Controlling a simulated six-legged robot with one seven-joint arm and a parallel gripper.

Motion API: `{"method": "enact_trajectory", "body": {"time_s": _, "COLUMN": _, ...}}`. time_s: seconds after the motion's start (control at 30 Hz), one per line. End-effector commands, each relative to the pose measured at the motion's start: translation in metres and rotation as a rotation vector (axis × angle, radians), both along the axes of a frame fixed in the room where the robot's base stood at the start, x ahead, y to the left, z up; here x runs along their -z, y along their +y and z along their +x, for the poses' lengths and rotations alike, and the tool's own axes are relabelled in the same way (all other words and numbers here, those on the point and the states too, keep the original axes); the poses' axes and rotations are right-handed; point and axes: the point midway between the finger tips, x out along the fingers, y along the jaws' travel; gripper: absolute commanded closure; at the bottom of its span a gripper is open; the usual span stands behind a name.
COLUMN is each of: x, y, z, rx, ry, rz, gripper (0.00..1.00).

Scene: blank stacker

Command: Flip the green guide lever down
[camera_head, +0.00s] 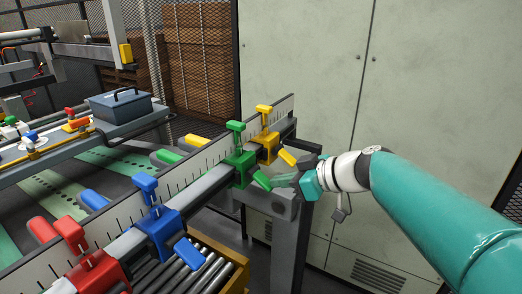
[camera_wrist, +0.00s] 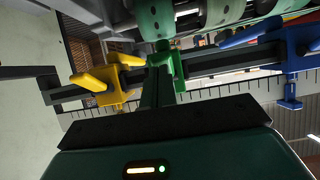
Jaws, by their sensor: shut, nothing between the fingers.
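The green guide (camera_head: 240,168) is a block clamped on the grey rail, with a knob on top. Its green lever (camera_head: 261,180) sticks out on the near right side and slants down to the right. My gripper (camera_head: 282,181) is shut and empty, its tips close beside the lever's outer end; I cannot tell whether they touch. In the wrist view, the green guide (camera_wrist: 178,66) shows just past my dark fingers (camera_wrist: 157,90), which hide part of it and the lever.
A yellow guide (camera_head: 266,147) sits just beyond the green one, its lever (camera_head: 287,157) close to my gripper. A blue guide (camera_head: 158,228) and a red guide (camera_head: 98,274) are nearer along the rail. A grey post (camera_head: 289,240) stands below my gripper. Pale cabinets (camera_head: 430,80) stand behind.

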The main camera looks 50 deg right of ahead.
Motion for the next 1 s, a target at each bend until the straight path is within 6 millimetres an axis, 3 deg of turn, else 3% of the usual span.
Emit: {"method": "enact_trajectory", "body": {"time_s": 1.0, "x": 0.0074, "y": 0.0008, "z": 0.0013, "rx": -0.003, "ry": 0.011, "rz": 0.000, "gripper": 1.00}}
